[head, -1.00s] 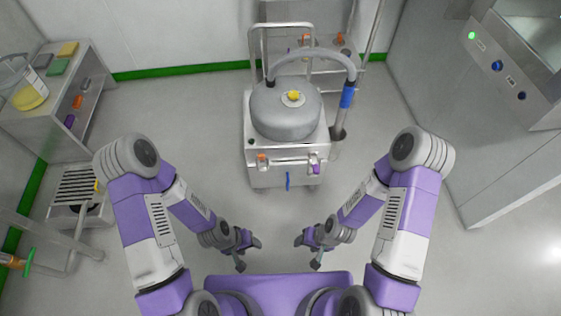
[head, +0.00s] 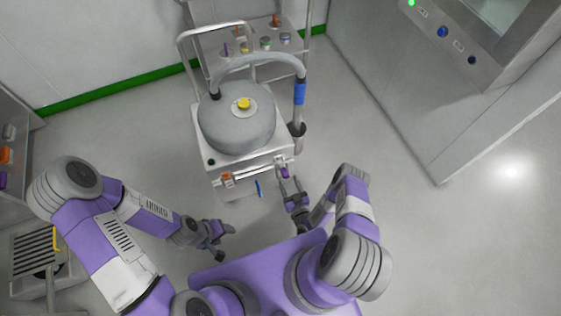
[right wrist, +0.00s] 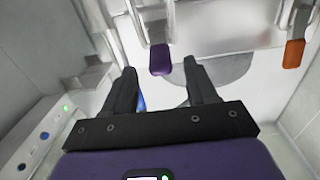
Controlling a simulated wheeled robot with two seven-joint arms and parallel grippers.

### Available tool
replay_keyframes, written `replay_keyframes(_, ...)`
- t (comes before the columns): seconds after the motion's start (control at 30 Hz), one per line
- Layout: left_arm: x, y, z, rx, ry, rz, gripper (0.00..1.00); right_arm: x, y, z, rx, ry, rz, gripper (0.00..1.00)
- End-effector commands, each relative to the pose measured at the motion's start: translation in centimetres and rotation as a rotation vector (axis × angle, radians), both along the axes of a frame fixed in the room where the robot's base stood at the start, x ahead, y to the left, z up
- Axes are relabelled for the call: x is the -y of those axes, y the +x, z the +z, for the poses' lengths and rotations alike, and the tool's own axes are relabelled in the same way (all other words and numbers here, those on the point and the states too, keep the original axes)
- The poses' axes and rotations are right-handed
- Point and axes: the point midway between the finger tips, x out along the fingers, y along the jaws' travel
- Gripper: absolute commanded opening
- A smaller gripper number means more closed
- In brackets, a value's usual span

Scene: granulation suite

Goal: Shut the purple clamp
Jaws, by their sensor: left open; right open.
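The purple clamp (head: 285,173) is on the right front corner of the steel vacuum cart (head: 249,161). In the right wrist view its purple handle (right wrist: 160,60) shows ahead of the fingers, between their lines and apart from them. I cannot tell how far the clamp is swung. My right gripper (head: 291,186) is open and empty, just in front of the clamp and pointing at it. My left gripper (head: 228,243) is open and empty, over the floor in front of the cart, away from the clamp.
An orange clamp (head: 227,180) sits on the cart's left front corner; it also shows in the right wrist view (right wrist: 293,54). A blue handle (head: 259,188) hangs between them. A grey hose (head: 262,58) arches over the drum. Floor right of the cart is clear.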

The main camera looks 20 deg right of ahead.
Motion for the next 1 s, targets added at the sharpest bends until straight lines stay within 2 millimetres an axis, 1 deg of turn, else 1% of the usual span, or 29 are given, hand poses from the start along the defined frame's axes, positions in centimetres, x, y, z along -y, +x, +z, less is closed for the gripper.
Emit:
replay_keyframes(0.07, 0.0, -0.1, -0.3, -0.001, 0.0, 0.0, 0.57, 0.0, 0.5, 0.0, 0.011, -0.002, -0.004, 0.57)
replay_keyframes(0.3, 0.0, -0.1, -1.6, -0.002, 0.0, -0.001, 0.57, 0.1, 4.3, -0.1, 0.012, -0.004, -0.003, 0.57)
replay_keyframes(0.4, 0.0, -0.1, -2.0, -0.002, 0.0, -0.001, 0.57, 0.1, 5.7, -0.1, 0.011, -0.003, -0.002, 0.57)
replay_keyframes(0.5, 0.0, -0.1, -2.3, -0.002, 0.0, -0.001, 0.57, 0.1, 6.7, -0.1, 0.009, -0.002, -0.003, 0.57)
replay_keyframes(0.63, 0.0, -0.1, -2.4, -0.002, 0.0, -0.001, 0.57, 0.1, 7.3, 0.0, 0.009, -0.001, -0.003, 0.57)
replay_keyframes(0.87, 0.0, -0.1, -2.3, -0.001, 0.0, 0.0, 0.57, 0.1, 7.4, 0.1, 0.008, -0.001, -0.003, 0.57)
replay_keyframes(0.97, 0.0, -0.1, -2.3, -0.001, 0.0, 0.0, 0.57, 0.1, 7.4, 0.1, 0.008, -0.001, -0.003, 0.44)
replay_keyframes(1.0, 0.0, -0.1, -2.3, -0.001, 0.0, 0.0, 0.57, 0.1, 7.4, 0.1, 0.008, -0.001, -0.003, 0.38)
